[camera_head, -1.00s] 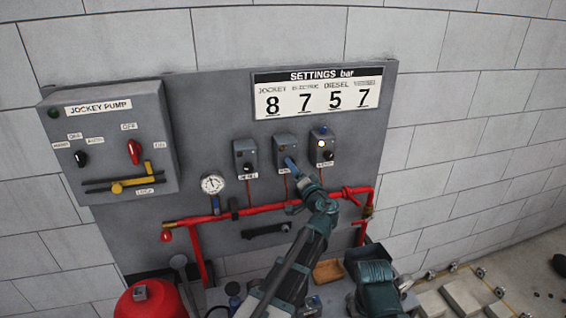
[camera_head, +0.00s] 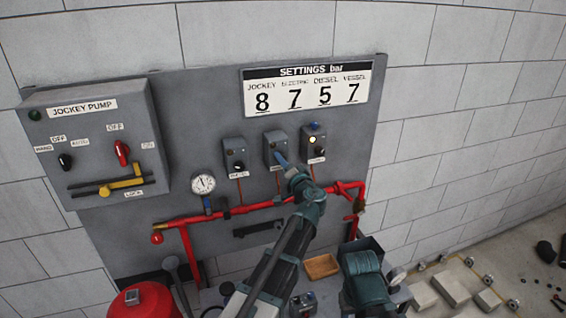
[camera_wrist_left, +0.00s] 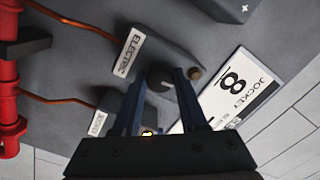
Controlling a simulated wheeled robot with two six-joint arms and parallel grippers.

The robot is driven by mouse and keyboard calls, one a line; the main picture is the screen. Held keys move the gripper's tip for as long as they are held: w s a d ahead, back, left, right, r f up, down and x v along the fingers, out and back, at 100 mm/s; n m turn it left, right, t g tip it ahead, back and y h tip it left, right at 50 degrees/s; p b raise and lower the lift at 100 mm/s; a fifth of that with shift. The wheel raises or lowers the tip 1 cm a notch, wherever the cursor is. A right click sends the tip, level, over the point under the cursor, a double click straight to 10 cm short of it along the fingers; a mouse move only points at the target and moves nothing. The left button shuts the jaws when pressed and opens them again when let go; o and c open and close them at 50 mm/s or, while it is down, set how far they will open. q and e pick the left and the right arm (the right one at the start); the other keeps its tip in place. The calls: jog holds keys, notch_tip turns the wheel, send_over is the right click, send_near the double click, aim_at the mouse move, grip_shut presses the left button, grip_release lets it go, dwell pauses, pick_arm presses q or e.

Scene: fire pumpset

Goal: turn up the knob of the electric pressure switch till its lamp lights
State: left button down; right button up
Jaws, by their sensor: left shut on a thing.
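The electric pressure switch (camera_head: 274,143) is the middle of three small grey boxes on the panel. In the head view my left gripper (camera_head: 282,160) reaches up to this box from below and hides the knob. The switch's small lamp (camera_wrist_left: 195,73) beside the knob looks dull brown, unlit. My right gripper is not in view.
The jockey switch (camera_head: 313,143), to the right, has a lit yellow lamp (camera_head: 312,140). The diesel switch (camera_head: 234,155) stands to the left. A red pipe (camera_head: 240,209) and a gauge (camera_head: 203,184) lie below. The settings board (camera_head: 308,90) hangs above.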

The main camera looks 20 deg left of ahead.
pick_arm(q)
jog(key=shift+m, duration=0.5)
jog(key=shift+c, duration=2.2)
grip_release()
jog(key=shift+s, duration=0.15)
